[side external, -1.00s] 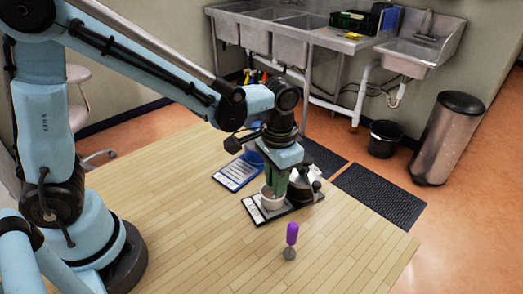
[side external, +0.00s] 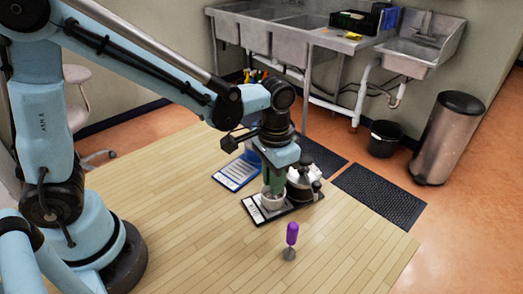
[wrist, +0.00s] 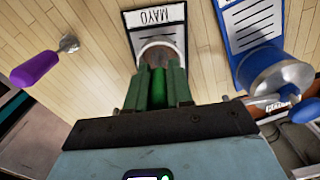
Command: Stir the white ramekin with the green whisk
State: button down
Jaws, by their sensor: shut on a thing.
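My gripper (side external: 276,184) is shut on the green whisk; in the wrist view the green whisk handle (wrist: 158,88) shows between the fingers. The white ramekin (side external: 270,201) stands on a dark-edged card on the wooden table, right below my gripper. In the wrist view the ramekin's rim (wrist: 155,47) shows just past the fingertips, partly covered by them. The whisk's lower end is hidden, and I cannot tell whether it touches the ramekin's inside.
A purple-handled utensil (side external: 291,236) stands near the table's front. A silver pot-like vessel (side external: 302,183) is close on the ramekin's right. A blue container (wrist: 275,78) stands on a blue-edged card (side external: 237,174) behind left. The table's left and front are mostly clear.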

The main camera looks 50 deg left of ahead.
dwell(0.3)
jog(key=shift+r, duration=3.3)
jog(key=s+a+r+n, duration=0.1)
jog(key=a+r+n, duration=0.1)
jog(key=a+r, duration=0.4)
jog(key=a, duration=0.4)
jog(key=shift+r, duration=0.15)
jog(key=shift+s, duration=0.1)
